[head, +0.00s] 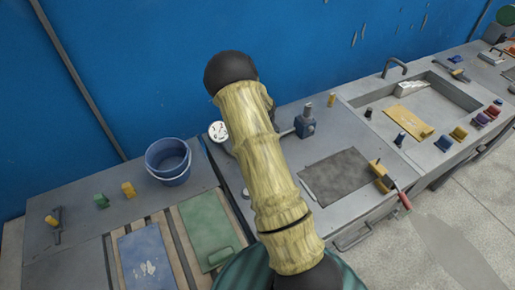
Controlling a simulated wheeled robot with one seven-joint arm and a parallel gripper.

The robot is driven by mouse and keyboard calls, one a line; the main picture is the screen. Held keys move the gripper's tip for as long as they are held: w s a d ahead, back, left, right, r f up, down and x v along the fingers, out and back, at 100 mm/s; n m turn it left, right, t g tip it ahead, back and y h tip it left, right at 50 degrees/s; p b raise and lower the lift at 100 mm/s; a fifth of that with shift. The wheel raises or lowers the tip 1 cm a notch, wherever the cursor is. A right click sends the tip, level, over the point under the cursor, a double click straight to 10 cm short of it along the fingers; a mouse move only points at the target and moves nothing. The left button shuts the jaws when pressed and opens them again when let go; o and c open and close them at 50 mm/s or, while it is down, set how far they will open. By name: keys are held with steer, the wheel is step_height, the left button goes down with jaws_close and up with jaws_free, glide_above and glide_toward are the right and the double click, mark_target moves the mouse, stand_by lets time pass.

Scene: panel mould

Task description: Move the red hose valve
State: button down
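I cannot clearly make out a red hose valve in the head view. A round white gauge (218,130) stands at the back of the middle bench, just left of my arm. A red handle (404,200) sticks out at the front edge, beside a yellow block (380,170). My gripper is not in view.
A blue bucket (168,162) stands at the left, near small yellow and green blocks. A dark flat sheet (337,176) lies on the middle bench. A sink basin (440,95) with a tap and several coloured pieces is at the right. A blue wall (150,50) closes the back.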

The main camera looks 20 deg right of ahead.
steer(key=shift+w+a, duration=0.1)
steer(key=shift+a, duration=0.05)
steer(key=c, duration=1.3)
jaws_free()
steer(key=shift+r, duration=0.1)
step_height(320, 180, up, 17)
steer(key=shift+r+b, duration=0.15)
steer(key=shift+b, duration=0.65)
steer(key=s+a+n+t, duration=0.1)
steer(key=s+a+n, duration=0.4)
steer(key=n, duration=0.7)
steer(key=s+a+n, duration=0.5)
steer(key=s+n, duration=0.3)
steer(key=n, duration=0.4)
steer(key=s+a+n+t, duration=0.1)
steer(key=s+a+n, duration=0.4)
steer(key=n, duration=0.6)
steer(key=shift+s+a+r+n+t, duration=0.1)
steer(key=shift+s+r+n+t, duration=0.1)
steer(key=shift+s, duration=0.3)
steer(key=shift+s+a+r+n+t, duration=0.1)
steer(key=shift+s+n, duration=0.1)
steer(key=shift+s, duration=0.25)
